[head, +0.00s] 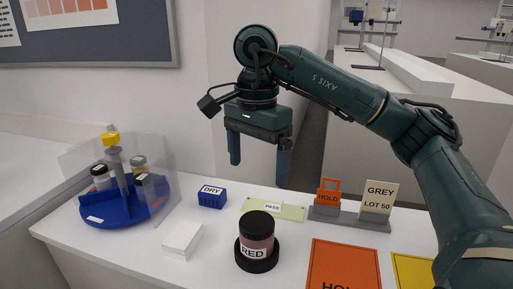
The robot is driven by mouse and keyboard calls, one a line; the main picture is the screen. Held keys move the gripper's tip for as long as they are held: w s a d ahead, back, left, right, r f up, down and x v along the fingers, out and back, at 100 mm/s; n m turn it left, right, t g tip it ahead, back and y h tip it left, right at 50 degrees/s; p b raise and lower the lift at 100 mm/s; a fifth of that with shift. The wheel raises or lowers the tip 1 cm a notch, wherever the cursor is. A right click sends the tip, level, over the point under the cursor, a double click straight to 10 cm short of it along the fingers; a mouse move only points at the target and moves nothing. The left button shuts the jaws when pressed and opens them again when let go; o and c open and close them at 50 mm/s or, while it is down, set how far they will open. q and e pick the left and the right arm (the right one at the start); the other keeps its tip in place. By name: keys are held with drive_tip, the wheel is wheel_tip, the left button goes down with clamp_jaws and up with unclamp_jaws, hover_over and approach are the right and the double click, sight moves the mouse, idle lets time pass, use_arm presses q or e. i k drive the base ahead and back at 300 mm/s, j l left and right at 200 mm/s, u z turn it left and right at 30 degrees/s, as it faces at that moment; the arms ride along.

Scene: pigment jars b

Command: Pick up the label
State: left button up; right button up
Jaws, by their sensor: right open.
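Several label-like things lie on the white bench. A pale green strip reading PASS (287,210) lies flat near the middle. An orange tag reading HOLD (329,193) and a cream card reading GREY LOT 50 (379,197) stand upright in a grey holder (348,219) to its right. A pink jar (257,232) with a black lid and a RED label stands on a round black base in front. My right gripper (259,172) hangs open and empty, fingers down, above the back of the bench, up and left of the PASS strip. My left gripper is out of view.
A blue carousel (108,215) with jars and a clear screen stands at the left. A blue DRY block (212,197) and a white stack (183,238) sit between it and the jar. An orange HOLD mat (343,262) and a yellow mat (414,270) lie at front right.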

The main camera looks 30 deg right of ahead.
sight(268, 207)
drive_tip(key=k+j, duration=0.8)
drive_tip(key=k, duration=0.05)
